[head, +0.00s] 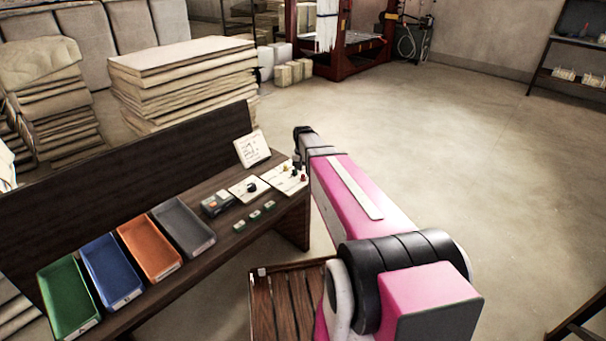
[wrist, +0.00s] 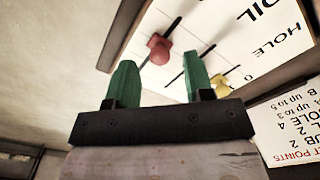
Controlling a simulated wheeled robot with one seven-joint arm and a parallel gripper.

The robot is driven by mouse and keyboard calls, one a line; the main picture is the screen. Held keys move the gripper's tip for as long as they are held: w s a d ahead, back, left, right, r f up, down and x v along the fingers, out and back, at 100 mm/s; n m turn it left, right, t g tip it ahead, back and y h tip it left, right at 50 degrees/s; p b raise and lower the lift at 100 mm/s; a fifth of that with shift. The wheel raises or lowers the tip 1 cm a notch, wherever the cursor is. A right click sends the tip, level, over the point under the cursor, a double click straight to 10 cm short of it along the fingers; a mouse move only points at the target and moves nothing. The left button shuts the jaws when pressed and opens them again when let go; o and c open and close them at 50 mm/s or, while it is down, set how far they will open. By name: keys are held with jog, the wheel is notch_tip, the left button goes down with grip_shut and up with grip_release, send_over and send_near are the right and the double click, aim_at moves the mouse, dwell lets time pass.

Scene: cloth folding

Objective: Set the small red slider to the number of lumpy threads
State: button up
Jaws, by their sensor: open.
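The small red slider (wrist: 159,48) is a red knob on a dark slot in a white panel (wrist: 208,22) in the wrist view. My gripper (wrist: 160,78) has two green fingers, apart and empty. In the picture the red knob shows between and just beyond the fingertips, without clear contact. A yellow knob (wrist: 220,86) sits on another slot, right of the right finger. The words "OIL" and "HOLE" show on the panel; scale numbers by the red slot are not readable. In the head view the panel (head: 283,181) lies at the bench's right end, and my fingers are hidden.
A printed points card (wrist: 290,125) is at the right in the wrist view. On the bench (head: 215,250) are a panel with a black knob (head: 240,190), a grey device (head: 216,204), small green pieces (head: 254,214) and coloured trays (head: 112,268). Open floor (head: 440,150) lies right.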

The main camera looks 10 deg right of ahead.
aim_at(303, 175)
notch_tip(303, 175, up, 9)
dwell(0.4)
jog(key=s+a+f+n, duration=0.1)
jog(key=s+f, duration=0.2)
jog(key=s, duration=0.8)
jog(key=s+a+f, duration=0.1)
jog(key=s+f, duration=0.3)
jog(key=s, duration=0.8)
jog(key=shift+s+a+n, duration=0.15)
jog(key=shift+a+n, duration=0.05)
jog(key=shift+n, duration=0.2)
